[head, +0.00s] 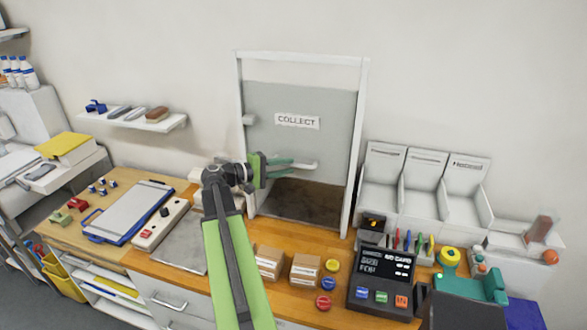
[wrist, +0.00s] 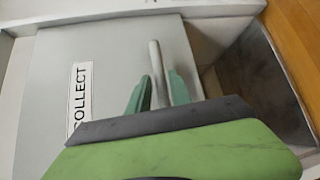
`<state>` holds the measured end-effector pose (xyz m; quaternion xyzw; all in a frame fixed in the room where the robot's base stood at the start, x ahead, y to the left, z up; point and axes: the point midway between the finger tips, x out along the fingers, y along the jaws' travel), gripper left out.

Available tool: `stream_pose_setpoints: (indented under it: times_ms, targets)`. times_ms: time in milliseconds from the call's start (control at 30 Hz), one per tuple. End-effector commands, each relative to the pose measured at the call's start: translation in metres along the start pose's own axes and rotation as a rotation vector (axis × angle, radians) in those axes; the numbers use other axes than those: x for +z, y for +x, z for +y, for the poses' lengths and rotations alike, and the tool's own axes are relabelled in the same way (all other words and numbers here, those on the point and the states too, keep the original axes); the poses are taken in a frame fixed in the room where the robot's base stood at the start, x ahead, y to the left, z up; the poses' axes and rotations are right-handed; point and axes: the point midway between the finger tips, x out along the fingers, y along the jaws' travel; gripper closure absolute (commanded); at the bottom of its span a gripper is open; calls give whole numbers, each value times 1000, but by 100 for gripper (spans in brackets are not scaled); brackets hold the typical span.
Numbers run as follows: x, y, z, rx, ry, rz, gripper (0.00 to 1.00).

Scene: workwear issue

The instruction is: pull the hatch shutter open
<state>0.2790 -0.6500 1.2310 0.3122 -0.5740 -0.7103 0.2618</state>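The hatch shutter (head: 300,145) is a pale grey panel with a COLLECT label, inside a white frame on the back wall. A dark brown opening (head: 300,200) shows below its lower edge. A light bar handle (head: 305,167) sits low on the shutter. My gripper (head: 290,166) is in front of the shutter at this handle. In the wrist view, the green fingers of my gripper (wrist: 159,80) stand apart, one on each side of the handle (wrist: 155,58), with narrow gaps showing. Part of the handle is hidden behind my gripper.
A wooden counter (head: 333,236) runs below the hatch. On it are cardboard boxes (head: 305,269), a card terminal (head: 383,280) and a blue clipboard (head: 128,212). White bins (head: 463,205) stand right of the hatch. A small shelf (head: 150,122) hangs to the left.

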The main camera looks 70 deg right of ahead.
Motion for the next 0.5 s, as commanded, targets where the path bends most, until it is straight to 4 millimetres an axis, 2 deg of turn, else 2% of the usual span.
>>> stream_pose_setpoints:
  times_ms: [100,200,500]
  targets:
    - [0,20,-1,0,1,-2,75]
    - [0,29,-1,0,0,-1,75]
    - [0,33,0,0,0,1,75]
